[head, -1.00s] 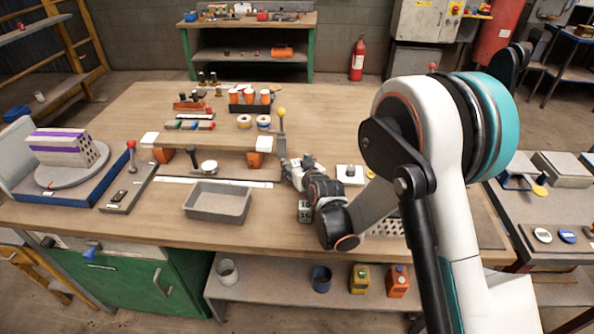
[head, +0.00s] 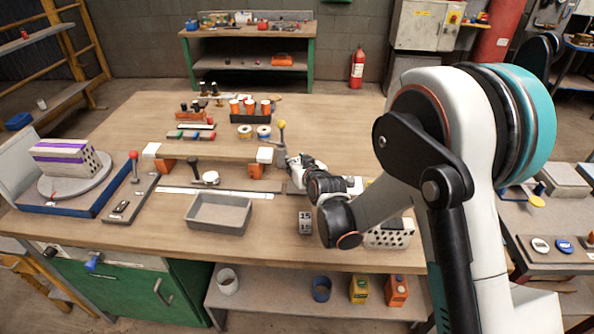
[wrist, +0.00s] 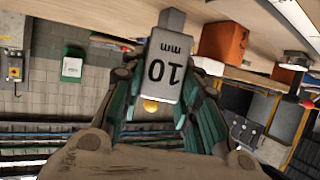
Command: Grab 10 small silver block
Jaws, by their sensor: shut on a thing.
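The small silver block (wrist: 165,68), marked "10 mm" upside down in the wrist view, sits between the two fingers of my gripper (wrist: 160,95). The gripper is shut on it. In the head view my gripper (head: 292,162) is above the middle of the workbench, close to the yellow-knobbed lever. The held block cannot be made out clearly there. A small block or stack with dark numbers that look like "15" (head: 305,222) stands on the bench, below my gripper in the picture and apart from it.
A grey tray (head: 219,213) lies left of the numbered stack. A perforated white brick (head: 390,235) is partly behind my arm.

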